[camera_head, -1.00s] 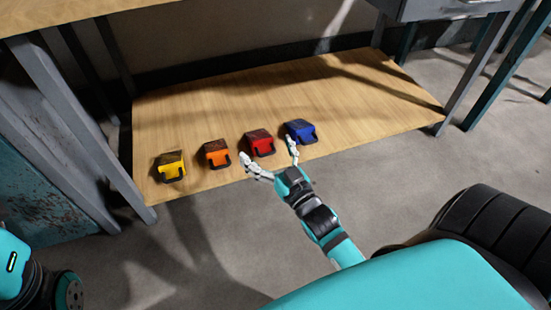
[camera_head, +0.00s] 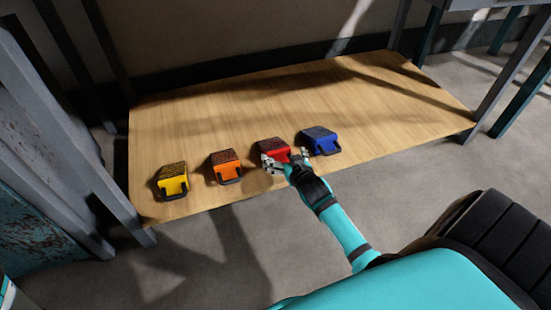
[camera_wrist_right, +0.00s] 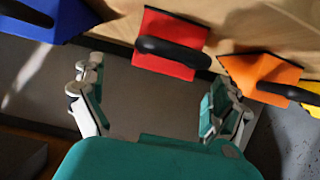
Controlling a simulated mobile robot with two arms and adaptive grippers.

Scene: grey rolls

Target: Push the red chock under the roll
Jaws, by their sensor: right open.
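The red chock (camera_head: 271,147) sits on the low wooden shelf (camera_head: 240,108), near its front edge, between the orange and blue chocks. It has a dark top and a black handle at the front. My right gripper (camera_head: 287,160) is open at the handle side of the red chock. The wrist view shows the red chock (camera_wrist_right: 172,22) ahead of the open fingers (camera_wrist_right: 147,90), with nothing held between them. In the head view the fingers partly cover its front. Whether they touch it I cannot tell. No grey roll is visible. My left gripper is not in view.
A blue chock (camera_head: 320,139) stands close on the right. An orange chock (camera_head: 225,167) and a yellow chock (camera_head: 172,182) stand to the left. Grey metal legs (camera_head: 485,85) frame the shelf. The shelf behind the chocks is clear.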

